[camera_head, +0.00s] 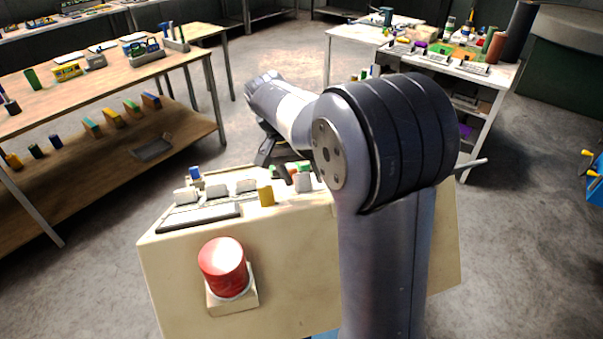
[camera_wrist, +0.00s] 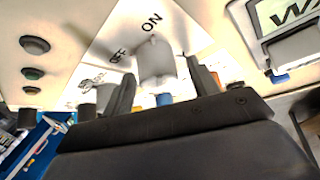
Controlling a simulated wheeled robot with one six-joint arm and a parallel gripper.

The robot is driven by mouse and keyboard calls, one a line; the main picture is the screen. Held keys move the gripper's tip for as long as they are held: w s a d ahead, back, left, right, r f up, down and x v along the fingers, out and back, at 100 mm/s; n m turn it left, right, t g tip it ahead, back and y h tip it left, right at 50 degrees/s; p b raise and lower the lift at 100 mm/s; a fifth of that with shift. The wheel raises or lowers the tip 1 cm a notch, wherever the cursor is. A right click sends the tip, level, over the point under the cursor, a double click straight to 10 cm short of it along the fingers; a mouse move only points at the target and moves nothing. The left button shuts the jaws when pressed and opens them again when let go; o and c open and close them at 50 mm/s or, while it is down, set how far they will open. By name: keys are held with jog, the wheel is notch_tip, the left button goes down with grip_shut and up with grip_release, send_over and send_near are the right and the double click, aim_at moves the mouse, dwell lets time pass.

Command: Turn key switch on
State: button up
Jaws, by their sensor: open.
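The key switch (camera_wrist: 155,62) shows in the wrist view as a pale grey knob standing out from a white label plate (camera_wrist: 112,32). The plate carries the words ON, above the knob, and OFF, to its left. My gripper (camera_wrist: 160,70) is open, with one dark finger on each side of the knob. I cannot tell whether either finger touches it. In the head view, part of my gripper (camera_head: 268,148) shows dark behind the cream control box (camera_head: 290,235); my arm hides much of it. I cannot make out the key switch there.
A large red button (camera_head: 223,266) is on the box's near side. Small blocks and switches line its top. In the wrist view, dark round buttons (camera_wrist: 34,45) are at the left and a framed display (camera_wrist: 285,20) at the right. Workbenches (camera_head: 115,85) stand around; grey floor lies between.

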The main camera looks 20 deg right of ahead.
jog(key=b+v, duration=0.1)
jog(key=v, duration=0.9)
jog(key=shift+r, duration=0.4)
jog(key=shift+a, duration=0.1)
jog(key=p+x, duration=0.1)
jog(key=x, duration=1)
jog(key=shift+r, duration=0.1)
